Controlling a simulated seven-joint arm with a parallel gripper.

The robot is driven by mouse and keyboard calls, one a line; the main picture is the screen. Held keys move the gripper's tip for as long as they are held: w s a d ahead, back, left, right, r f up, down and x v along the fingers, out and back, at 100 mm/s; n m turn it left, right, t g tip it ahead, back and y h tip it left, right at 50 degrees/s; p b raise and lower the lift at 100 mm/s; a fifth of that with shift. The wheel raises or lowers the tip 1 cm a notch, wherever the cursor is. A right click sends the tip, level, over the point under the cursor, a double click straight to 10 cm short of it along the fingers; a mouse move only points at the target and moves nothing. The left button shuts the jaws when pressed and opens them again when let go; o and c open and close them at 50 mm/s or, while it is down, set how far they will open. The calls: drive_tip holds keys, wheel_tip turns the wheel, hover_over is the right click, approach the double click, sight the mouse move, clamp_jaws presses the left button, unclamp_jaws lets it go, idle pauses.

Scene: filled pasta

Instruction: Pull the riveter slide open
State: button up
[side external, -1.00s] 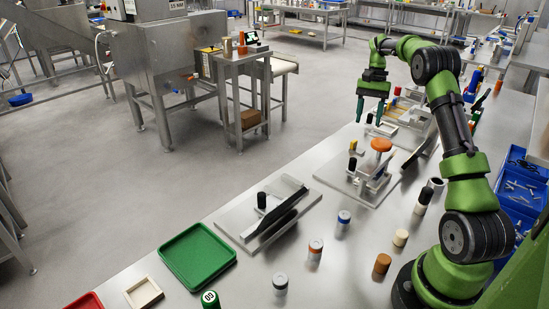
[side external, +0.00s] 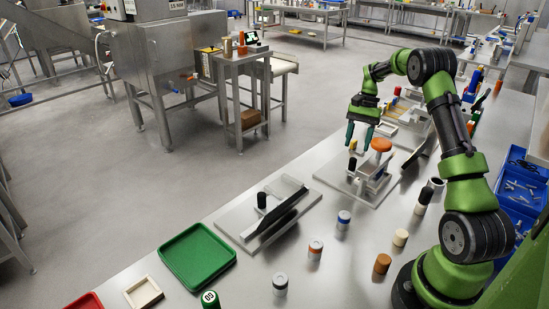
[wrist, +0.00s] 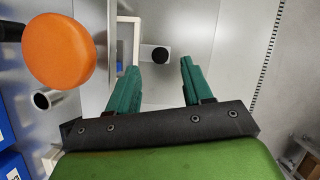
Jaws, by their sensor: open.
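The fixture under my gripper is a grey plate (side external: 335,183) with light metal parts, an orange round knob (side external: 381,145) and an upright black peg (side external: 352,164). I take it for the riveter, with the peg as its slide handle; no label is readable. My gripper (side external: 360,143) is open and empty, pointing down above the peg. In the wrist view the peg top (wrist: 160,54) lies between and just beyond the fingertips (wrist: 159,66), apart from both. The orange knob (wrist: 58,50) is at the upper left there, beside a pale frame (wrist: 136,42).
Another plate fixture with a black bar (side external: 277,218) and peg stands nearer the camera. A green tray (side external: 197,257) is at the front left. Blue bins (side external: 522,190) are at right.

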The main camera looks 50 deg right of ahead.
sight(353, 158)
drive_tip(key=x, duration=0.6)
drive_tip(key=shift+f, duration=0.2)
clamp_jaws()
